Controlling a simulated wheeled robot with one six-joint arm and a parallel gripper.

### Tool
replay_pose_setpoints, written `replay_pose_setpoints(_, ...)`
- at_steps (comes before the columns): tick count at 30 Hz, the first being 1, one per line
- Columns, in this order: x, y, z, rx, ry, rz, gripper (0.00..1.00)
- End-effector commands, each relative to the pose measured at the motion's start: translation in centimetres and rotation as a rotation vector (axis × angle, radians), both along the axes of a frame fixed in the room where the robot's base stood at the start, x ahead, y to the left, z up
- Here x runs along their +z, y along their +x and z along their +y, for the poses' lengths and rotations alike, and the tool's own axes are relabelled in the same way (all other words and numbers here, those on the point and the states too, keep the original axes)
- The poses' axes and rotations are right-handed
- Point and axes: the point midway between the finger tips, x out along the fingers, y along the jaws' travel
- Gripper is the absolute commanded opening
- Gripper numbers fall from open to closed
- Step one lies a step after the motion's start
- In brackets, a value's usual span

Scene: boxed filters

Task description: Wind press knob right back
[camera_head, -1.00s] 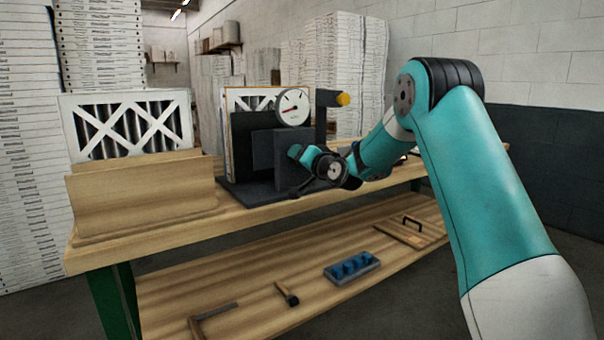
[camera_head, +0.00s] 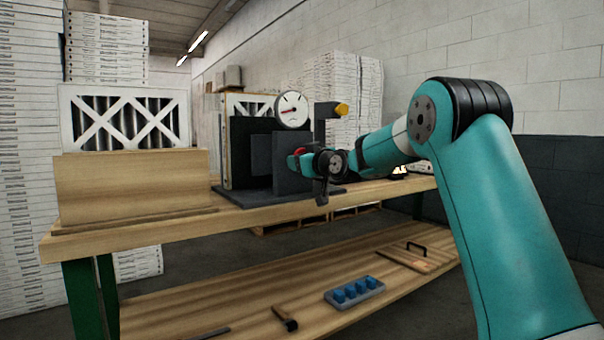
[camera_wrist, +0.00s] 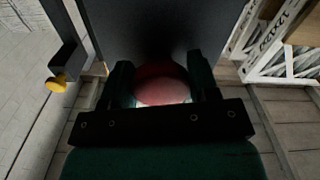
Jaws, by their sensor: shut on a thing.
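The press (camera_head: 287,155) is a dark grey frame on a flat base on the bench, with a round white gauge (camera_head: 292,110) on top. A red round knob (camera_wrist: 160,86) shows in the wrist view between the two fingers of my gripper (camera_wrist: 160,78), against the dark press plate. My gripper is shut on it. The gauge needle is red and points left. A framed filter (camera_head: 246,105) stands partly hidden behind the press's dark plates.
A yellow-tipped arm (camera_head: 341,109) sticks out at the press's upper right, close above my arm. A wooden box (camera_head: 130,187) with a white-framed filter (camera_head: 122,118) stands left on the bench (camera_head: 180,232). A hammer (camera_head: 285,318) and blue-block tray (camera_head: 354,291) lie on the lower shelf.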

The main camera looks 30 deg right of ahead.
Motion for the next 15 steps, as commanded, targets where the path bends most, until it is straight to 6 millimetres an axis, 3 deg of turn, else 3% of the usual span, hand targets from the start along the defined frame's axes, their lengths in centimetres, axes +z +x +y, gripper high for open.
replay_pose_setpoints(1,-0.69,0.00,-0.15,-0.003,-0.045,0.001,0.31)
replay_pose_setpoints(15,-0.46,0.01,-0.39,-0.004,-0.472,-0.012,0.31)
